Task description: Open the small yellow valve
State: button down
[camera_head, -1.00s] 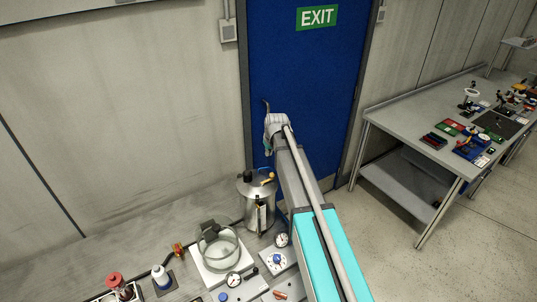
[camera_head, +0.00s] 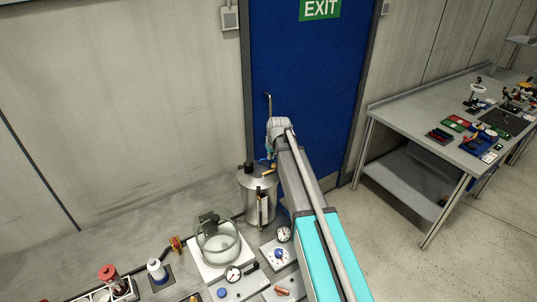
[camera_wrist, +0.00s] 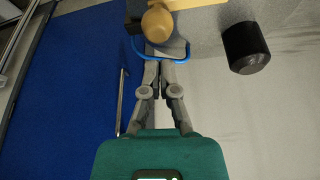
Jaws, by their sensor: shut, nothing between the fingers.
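The small yellow valve shows in the wrist view as a rounded tan-yellow knob (camera_wrist: 158,25) with a yellow bar running right from it at the top edge. In the head view its yellow part (camera_head: 270,169) sits on top of the metal drum (camera_head: 256,192). My gripper (camera_wrist: 166,60) is shut and empty, its grey fingertips together just below the knob in the wrist view. I cannot tell whether they touch it. In the head view my gripper (camera_head: 270,152) is mostly hidden by my arm, above the drum.
A black cylinder (camera_wrist: 246,47) stands right of the knob. A blue door (camera_head: 315,90) is behind the drum. A glass vessel (camera_head: 218,240), gauges and bottles crowd the near bench. A second bench (camera_head: 400,110) with parts stands right.

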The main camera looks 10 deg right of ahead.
jog(key=shift+s+d+f, duration=0.15)
jog(key=shift+s+f, duration=0.15)
jog(key=shift+s, duration=0.35)
